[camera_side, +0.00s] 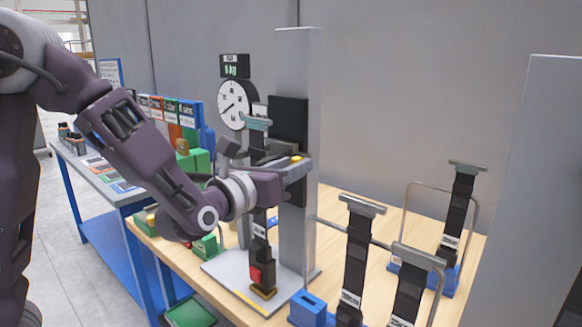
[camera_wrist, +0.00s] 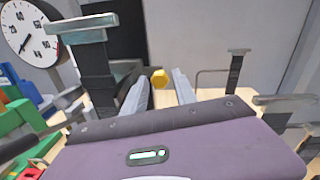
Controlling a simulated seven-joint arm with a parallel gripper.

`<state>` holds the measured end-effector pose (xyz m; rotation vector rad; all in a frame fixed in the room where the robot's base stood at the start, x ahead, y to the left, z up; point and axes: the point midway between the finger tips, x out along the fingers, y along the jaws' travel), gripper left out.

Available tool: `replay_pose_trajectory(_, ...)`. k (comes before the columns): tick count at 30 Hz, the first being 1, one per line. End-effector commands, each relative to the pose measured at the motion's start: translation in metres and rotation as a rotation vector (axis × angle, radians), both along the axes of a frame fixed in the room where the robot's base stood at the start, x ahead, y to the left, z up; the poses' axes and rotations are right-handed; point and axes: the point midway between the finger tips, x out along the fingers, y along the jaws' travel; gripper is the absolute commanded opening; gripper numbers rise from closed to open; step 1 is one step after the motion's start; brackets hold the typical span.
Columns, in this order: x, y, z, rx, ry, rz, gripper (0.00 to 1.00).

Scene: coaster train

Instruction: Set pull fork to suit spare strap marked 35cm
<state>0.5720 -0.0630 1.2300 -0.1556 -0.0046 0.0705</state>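A test stand with a grey column (camera_side: 298,60) carries a dial gauge (camera_side: 235,104) and a display reading about 0 kg. A black strap (camera_side: 259,215) with a grey top bar and a red buckle (camera_side: 262,272) stands upright at the column. I cannot make out the pull fork clearly. Spare straps (camera_side: 357,250) stand at the right; their length marks are unreadable.
More straps (camera_side: 410,290) (camera_side: 460,215) stand by wire frames and blue blocks (camera_side: 308,308) on the wooden bench. Green and blue boxes (camera_side: 195,160) are behind my arm. A blue-framed side table (camera_side: 100,180) holds cards. The stand's base plate (camera_side: 225,272) is near the bench's front edge.

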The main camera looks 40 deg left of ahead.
Motion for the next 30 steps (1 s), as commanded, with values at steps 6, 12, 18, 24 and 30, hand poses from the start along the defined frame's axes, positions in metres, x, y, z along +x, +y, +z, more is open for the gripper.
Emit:
replay_pose_trajectory(6,-0.0002,0.0000,0.0003,0.000,0.000,0.000,0.22)
replay_pose_trajectory(12,-0.0004,0.0000,0.0004,0.000,-0.001,0.000,0.00)
replay_pose_trajectory(18,-0.0005,-0.0001,0.0005,0.000,-0.001,0.000,0.00)
replay_pose_trajectory(24,-0.0006,0.0000,0.0006,-0.001,-0.001,0.000,0.00)
replay_pose_trajectory(30,-0.0006,-0.0001,0.0007,-0.001,-0.001,0.000,0.00)
